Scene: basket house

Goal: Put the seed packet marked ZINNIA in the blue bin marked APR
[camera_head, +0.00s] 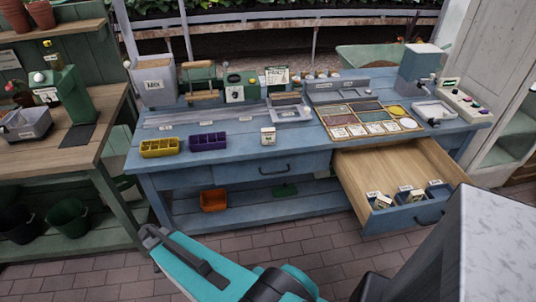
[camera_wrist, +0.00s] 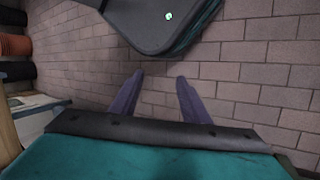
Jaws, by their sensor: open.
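A small white packet (camera_head: 268,136) with a printed front stands near the front edge of the blue workbench; its lettering is too small to read. The open drawer (camera_head: 385,160) at the right holds several small dark-blue bins (camera_head: 437,190) with white labels, and pale packets (camera_head: 383,201) show in some of them. I cannot read which label is APR or which packet is ZINNIA. My gripper (camera_wrist: 158,82) is open and empty in the wrist view, its two purple fingers apart above the brick floor. It is away from the packets and bins.
The blue workbench (camera_head: 225,165) carries a yellow tray (camera_head: 160,148), a purple tray (camera_head: 207,141), and a sectioned seed board (camera_head: 370,120). The drawer juts out over the floor. A wooden bench (camera_head: 80,150) stands at left. An orange bin (camera_head: 213,200) sits on the lower shelf.

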